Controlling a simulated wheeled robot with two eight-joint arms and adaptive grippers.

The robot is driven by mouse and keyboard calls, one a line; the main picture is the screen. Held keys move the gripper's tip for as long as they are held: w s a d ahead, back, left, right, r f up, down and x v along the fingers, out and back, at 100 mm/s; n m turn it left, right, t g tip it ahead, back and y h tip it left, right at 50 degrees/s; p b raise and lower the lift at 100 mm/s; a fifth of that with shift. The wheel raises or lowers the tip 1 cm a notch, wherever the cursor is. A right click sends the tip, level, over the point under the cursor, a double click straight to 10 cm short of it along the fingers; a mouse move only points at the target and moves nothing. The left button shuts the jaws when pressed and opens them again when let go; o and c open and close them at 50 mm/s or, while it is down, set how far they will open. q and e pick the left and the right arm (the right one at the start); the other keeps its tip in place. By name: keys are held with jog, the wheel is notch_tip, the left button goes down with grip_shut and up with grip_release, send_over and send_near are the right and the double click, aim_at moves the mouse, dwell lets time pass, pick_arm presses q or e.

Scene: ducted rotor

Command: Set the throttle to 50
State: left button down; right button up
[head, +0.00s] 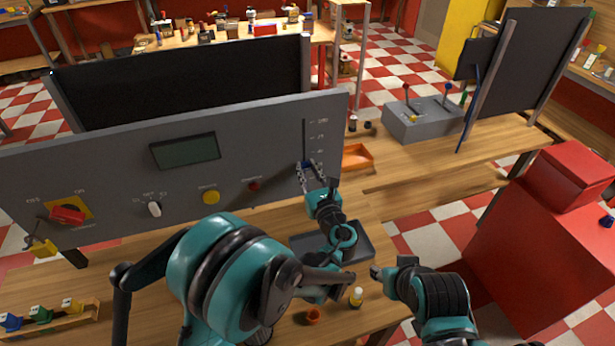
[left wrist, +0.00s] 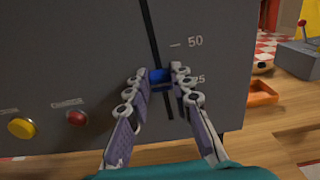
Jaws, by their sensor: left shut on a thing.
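A large grey panel (head: 110,160) carries a vertical throttle slot at its right end, with numbered marks beside it. In the left wrist view, a blue throttle knob (left wrist: 160,75) sits in the dark slot (left wrist: 151,30). The knob is below the 50 mark (left wrist: 195,42), roughly level with the partly covered 25 label (left wrist: 200,79). My left gripper (head: 308,172) is at the slot, its two fingers shut on the knob from both sides in the left wrist view (left wrist: 161,82).
The panel also has a dark display (head: 185,151), a red key-like switch (head: 67,214), a white selector (head: 154,208), a yellow button (head: 210,197) and a red button (head: 254,185). An orange tray (head: 357,157) lies right of the panel. A grey lever box (head: 425,118) stands beyond.

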pick_arm(q)
notch_tip(320, 180, up, 4)
jog(key=shift+f+p, duration=0.2)
jog(key=shift+p, duration=0.35)
pick_arm(e)
jog(key=shift+r, duration=0.95)
pick_arm(q)
jog(key=shift+f, duration=0.1)
jog(key=c, duration=1.3)
grip_release()
send_near(304, 153)
jog(key=shift+s+d, duration=0.1)
jog(key=shift+s, duration=0.35)
